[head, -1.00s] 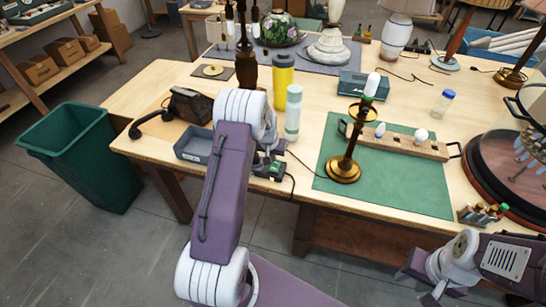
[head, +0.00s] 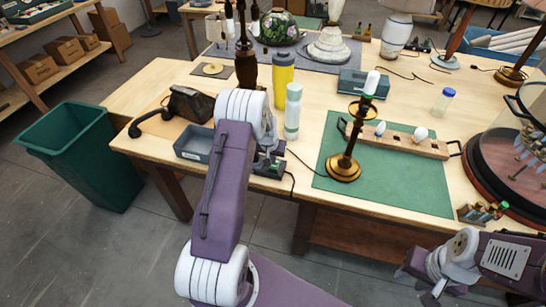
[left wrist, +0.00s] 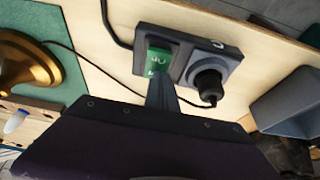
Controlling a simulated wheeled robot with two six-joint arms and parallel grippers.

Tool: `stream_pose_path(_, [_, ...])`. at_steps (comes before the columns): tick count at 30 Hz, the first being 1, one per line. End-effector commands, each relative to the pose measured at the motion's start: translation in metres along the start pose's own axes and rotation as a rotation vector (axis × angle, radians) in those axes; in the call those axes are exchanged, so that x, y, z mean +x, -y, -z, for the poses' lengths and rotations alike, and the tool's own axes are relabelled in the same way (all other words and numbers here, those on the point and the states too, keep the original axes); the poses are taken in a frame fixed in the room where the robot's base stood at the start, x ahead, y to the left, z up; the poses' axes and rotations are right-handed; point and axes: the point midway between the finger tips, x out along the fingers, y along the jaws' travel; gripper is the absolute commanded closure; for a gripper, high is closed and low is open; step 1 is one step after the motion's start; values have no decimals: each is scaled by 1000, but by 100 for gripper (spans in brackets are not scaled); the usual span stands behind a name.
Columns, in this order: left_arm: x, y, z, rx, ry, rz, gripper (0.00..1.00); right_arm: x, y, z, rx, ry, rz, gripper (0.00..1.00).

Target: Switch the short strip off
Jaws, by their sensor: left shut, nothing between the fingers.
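The short strip (left wrist: 226,45) is a small dark grey block at the table's front edge. It has a green rocker switch (left wrist: 158,60) at one end and a black plug (left wrist: 206,84) in its socket. In the head view the strip (head: 270,172) is partly hidden by my left arm. My left gripper (left wrist: 161,84) is shut and empty, its tips at the near edge of the green switch; I cannot tell whether they touch it. In the head view the left gripper (head: 268,160) is over the strip. My right gripper (head: 428,288) is low at the right, its jaws unclear.
A grey tray (head: 192,143) lies left of the strip and a pale green bottle (head: 292,112) stands behind it. A cable runs from the plug toward the brass lamp (head: 343,168) on the green mat (head: 400,188). A green bin (head: 82,155) stands on the floor at left.

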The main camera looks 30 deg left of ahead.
Motion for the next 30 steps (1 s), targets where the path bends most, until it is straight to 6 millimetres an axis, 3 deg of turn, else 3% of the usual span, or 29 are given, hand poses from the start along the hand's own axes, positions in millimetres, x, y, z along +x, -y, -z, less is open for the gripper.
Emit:
stream_pose_path(6, [-2, 0, -16, 0, 17, -2, 100, 1, 0, 0, 0, 0, 0, 64])
stream_pose_path(17, [-9, 0, -12, 1, 12, -1, 100, -4, 0, 0, 0, 0, 0, 64])
stream_pose_path(23, [-50, -3, 4, 3, 13, -2, 100, -41, 1, 4, 0, 0, 0, 64])
stream_pose_path(25, [-57, -3, 2, 3, 9, -2, 100, -26, 0, 3, 0, -1, 0, 64])
stream_pose_path(30, [-97, -3, 2, 3, 8, -2, 100, -19, 0, 2, 0, 1, 0, 64])
